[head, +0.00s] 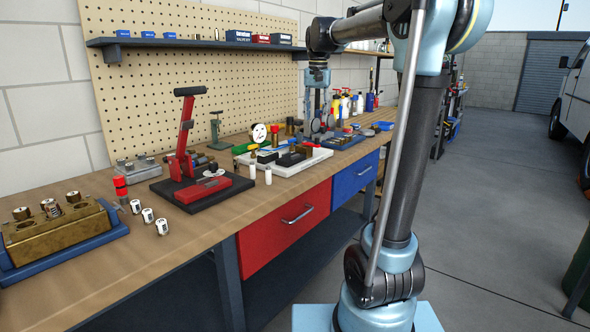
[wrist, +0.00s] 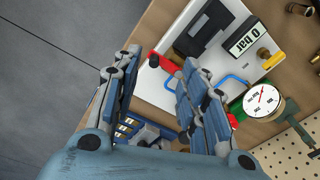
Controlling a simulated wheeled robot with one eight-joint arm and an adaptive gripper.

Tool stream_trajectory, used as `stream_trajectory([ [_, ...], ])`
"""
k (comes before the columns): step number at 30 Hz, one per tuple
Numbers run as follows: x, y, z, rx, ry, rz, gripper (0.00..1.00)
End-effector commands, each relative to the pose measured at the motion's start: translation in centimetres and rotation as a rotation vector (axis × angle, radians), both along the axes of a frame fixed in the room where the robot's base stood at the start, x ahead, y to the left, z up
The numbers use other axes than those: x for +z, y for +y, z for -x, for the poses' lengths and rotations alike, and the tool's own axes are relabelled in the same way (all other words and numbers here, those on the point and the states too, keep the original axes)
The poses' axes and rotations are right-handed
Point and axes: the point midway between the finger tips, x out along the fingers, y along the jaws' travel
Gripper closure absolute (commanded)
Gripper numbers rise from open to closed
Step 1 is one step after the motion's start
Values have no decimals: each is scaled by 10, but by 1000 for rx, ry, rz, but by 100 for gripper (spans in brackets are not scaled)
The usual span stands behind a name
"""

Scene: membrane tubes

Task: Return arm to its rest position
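My gripper (wrist: 158,85) hangs over the far part of the workbench. In the wrist view its two blue-grey fingers stand apart, with nothing visible held between them. In the head view my gripper (head: 318,108) points down at the end of my raised arm. Three small white tubes (head: 147,215) stand near the bench's front edge at the left. Two more white tubes (head: 260,175) stand by the white test board (head: 300,163). The board also shows below the gripper in the wrist view (wrist: 159,98), with a 0 bar display (wrist: 246,36) and a round gauge (wrist: 262,100).
A brass block (head: 60,235) on a blue base sits at the left of the wooden workbench (head: 190,250). A red lever press (head: 183,150) stands mid-bench. Bottles (head: 345,104) and a blue tray (head: 343,141) are farther back. A shelf (head: 190,43) runs above. The floor at right is open.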

Motion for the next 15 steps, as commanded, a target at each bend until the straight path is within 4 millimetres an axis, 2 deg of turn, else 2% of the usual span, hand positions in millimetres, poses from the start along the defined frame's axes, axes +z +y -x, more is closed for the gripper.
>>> stream_trajectory([
  [1, -7, -9, 16, 8, -5, 1, 61],
  [8, -45, -40, 78, 58, -27, 5, 61],
  [15, -95, -67, 144, 111, -50, 13, 61],
])
